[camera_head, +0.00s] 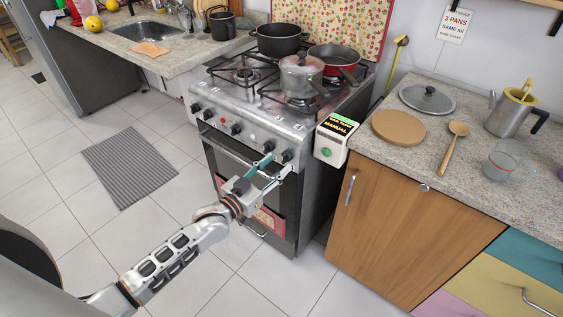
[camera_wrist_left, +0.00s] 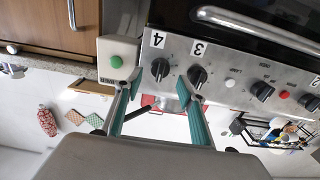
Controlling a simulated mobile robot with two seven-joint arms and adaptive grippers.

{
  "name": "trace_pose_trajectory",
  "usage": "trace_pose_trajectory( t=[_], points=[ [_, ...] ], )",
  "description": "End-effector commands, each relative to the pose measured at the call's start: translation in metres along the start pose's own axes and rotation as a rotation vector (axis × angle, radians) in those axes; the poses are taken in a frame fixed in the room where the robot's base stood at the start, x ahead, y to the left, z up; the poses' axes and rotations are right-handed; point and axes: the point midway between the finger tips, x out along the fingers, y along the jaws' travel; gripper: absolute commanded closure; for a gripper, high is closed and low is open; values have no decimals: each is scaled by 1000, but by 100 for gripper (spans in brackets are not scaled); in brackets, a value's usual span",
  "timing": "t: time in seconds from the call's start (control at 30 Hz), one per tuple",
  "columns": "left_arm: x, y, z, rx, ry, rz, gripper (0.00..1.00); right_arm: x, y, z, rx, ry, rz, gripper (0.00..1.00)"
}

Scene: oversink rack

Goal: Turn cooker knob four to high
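The cooker (camera_head: 240,110) has a steel front panel with several black knobs. Knob four (camera_head: 287,155) is at the panel's right end. In the left wrist view knob four (camera_wrist_left: 160,69) sits by the label 4, beside knob three (camera_wrist_left: 197,76). My left gripper (camera_head: 278,166) is open, its teal fingers spread in front of the right end of the panel. In the left wrist view the fingertips (camera_wrist_left: 160,82) stand either side of knob four, one close to knob three. I cannot tell whether they touch the knob. My right gripper is not in view.
A white box (camera_head: 332,138) with a green button and a "manual" sign is just right of knob four. A lidded pot (camera_head: 301,75), a black pot (camera_head: 278,39) and a red pan (camera_head: 334,59) stand on the hob. The floor before the oven is clear.

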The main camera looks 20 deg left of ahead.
Motion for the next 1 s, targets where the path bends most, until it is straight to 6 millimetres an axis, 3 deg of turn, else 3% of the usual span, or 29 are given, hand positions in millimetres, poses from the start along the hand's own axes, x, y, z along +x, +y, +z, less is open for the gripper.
trace_pose_trajectory(
  t=[0.23, 0.57, 0.7, 1.0],
  points=[
    [26, 0, 1, 1, -1, 0, 60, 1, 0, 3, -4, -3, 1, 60],
    [29, 0, 1, 1, -2, 0, 60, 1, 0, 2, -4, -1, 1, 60],
    [29, 0, 1, 1, -2, 0, 97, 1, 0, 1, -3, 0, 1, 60],
    [29, 0, 0, -12, -1, 0, 98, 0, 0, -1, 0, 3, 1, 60]
  ],
)
